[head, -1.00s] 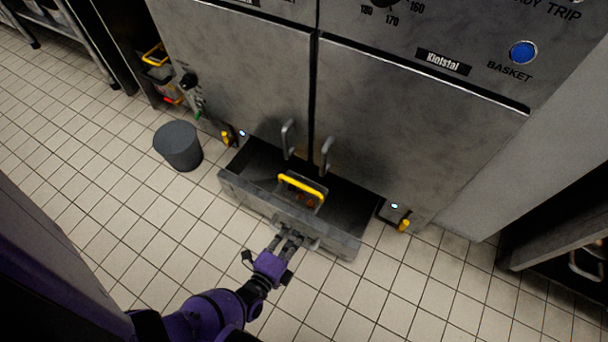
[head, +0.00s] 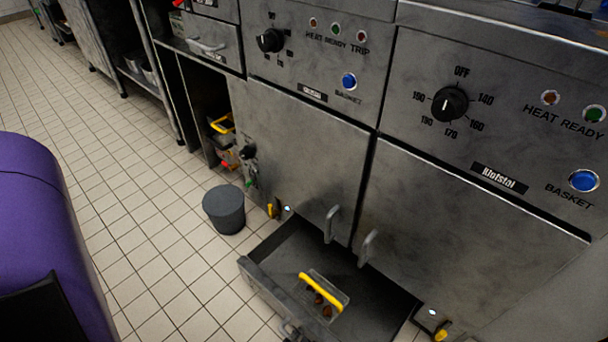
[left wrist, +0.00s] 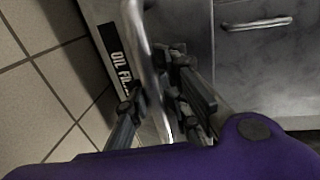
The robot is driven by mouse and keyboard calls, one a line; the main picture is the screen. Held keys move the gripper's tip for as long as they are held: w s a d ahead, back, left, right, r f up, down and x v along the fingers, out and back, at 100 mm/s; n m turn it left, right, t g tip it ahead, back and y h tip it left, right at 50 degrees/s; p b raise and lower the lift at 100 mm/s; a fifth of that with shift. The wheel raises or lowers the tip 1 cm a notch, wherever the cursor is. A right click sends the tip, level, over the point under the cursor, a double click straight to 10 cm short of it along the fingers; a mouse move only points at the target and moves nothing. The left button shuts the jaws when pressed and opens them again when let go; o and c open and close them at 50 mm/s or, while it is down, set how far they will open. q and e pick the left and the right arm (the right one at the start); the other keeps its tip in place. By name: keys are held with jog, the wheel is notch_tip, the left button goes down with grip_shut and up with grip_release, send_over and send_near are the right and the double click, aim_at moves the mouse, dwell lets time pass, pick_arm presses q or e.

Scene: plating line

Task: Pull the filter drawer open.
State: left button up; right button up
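The filter drawer (head: 262,285) is pulled out from under the fryer cabinet in the head view, its inside exposed. A small container with a yellow handle (head: 320,291) lies in it with brown bits inside. In the left wrist view the drawer front bears a dark label reading "OIL FIL…" and a metal bar handle (left wrist: 151,45). My left gripper (left wrist: 157,85) has its fingers on either side of this bar and looks shut on it. In the head view only a bit of the gripper shows at the bottom edge. My right gripper is in neither view.
A grey bucket (head: 224,210) stands on the tiled floor left of the drawer. Cabinet doors with upright handles (head: 331,224) rise above the drawer. Yellow-handled taps (head: 271,210) sit at the cabinet's base.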

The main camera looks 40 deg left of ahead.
pick_arm(q)
jog(key=o, duration=0.5)
jog(key=shift+c, duration=0.2)
jog(key=s+r, duration=0.2)
jog(key=s, duration=1)
jog(key=shift+a+r, duration=0.15)
jog(key=shift+a, duration=0.05)
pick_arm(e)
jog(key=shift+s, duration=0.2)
